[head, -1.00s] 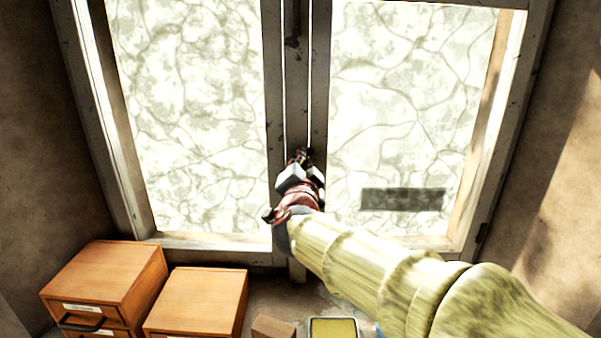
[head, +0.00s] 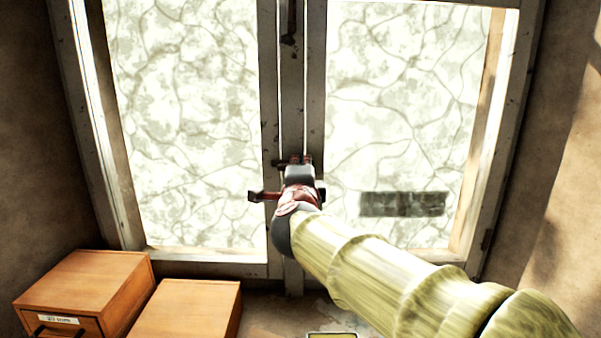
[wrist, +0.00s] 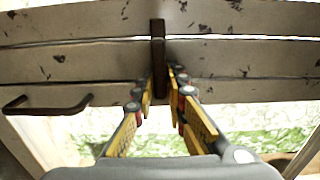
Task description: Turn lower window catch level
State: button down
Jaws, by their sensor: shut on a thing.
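The lower window catch (head: 280,163) is a dark bar on the middle posts of the window. In the wrist view the catch (wrist: 158,40) lies straight across the posts, square to them, so it looks level. My gripper (head: 299,162) is at the catch in the head view and covers part of it. In the wrist view the fingers of my gripper (wrist: 160,82) are closed on both sides of the catch's near end. The exact finger contact is small and partly hidden.
The upper catch (head: 290,22) hangs upright above on the middle posts. A dark bar handle (wrist: 45,99) shows at the wrist view's left. Wooden drawer boxes (head: 85,290) (head: 185,310) stand at lower left. A dark grille (head: 403,204) shows in the right pane.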

jog(key=shift+f, duration=0.15)
dwell(0.4)
jog(key=c, duration=1.9)
grip_release()
jog(key=s, duration=1.2)
jog(key=shift+a, duration=0.2)
